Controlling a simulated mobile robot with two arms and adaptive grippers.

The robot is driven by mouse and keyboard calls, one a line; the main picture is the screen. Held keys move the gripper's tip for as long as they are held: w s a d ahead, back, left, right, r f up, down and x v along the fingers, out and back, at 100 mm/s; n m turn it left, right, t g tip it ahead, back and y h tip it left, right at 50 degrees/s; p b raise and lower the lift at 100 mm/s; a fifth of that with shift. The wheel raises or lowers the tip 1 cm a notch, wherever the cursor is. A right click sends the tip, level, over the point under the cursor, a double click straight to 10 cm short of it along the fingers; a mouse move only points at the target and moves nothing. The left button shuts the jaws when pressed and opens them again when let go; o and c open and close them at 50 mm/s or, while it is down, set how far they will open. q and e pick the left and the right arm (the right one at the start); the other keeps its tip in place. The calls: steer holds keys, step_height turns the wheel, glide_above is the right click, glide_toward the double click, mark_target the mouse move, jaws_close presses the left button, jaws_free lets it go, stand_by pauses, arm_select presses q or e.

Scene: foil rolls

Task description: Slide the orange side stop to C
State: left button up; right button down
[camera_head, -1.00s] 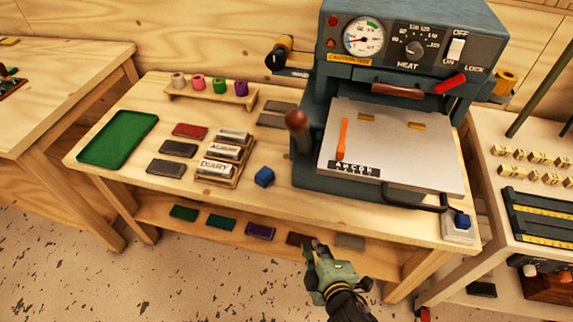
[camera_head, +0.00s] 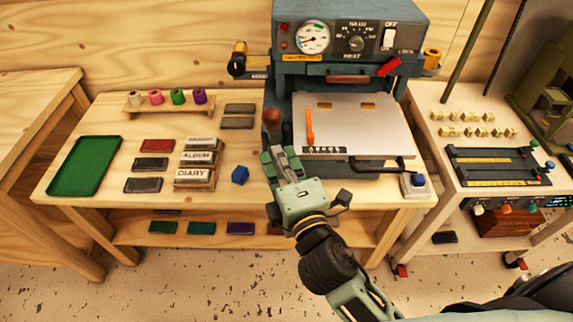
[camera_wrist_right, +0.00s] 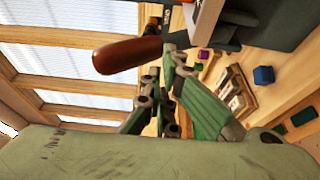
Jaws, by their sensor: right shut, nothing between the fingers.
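The orange side stop (camera_head: 310,127) is a thin upright bar near the left edge of the press's pale plate (camera_head: 365,125). A dark strip of white letters (camera_head: 324,150) lies at the plate's front by its lower end; the letters are too small to read. My right gripper (camera_head: 280,158) is shut and empty, left of the plate and apart from the stop. It is just below the brown lever knob (camera_head: 272,118). In the right wrist view the knob (camera_wrist_right: 128,55) shows close to the fingers (camera_wrist_right: 172,88). The stop is not visible there. My left gripper is not in view.
The grey press (camera_head: 345,50) stands at the back of the wooden table, with a dark front handle (camera_head: 385,165). A blue cube (camera_head: 240,175), title blocks (camera_head: 195,175) and a green tray (camera_head: 85,166) lie left. A second bench (camera_head: 500,190) stands right.

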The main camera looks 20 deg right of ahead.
mark_target(306, 154)
steer(key=w+d+p, duration=0.1)
steer(key=d, duration=0.1)
steer(key=w+d+p, duration=0.1)
steer(key=shift+d, duration=0.35)
steer(key=shift+w, duration=0.15)
steer(key=shift+s+d, duration=0.25)
steer(key=shift+d, duration=0.5)
steer(key=shift+s+d, duration=0.2)
steer(key=shift+d, duration=0.5)
steer(key=shift+w, duration=0.1)
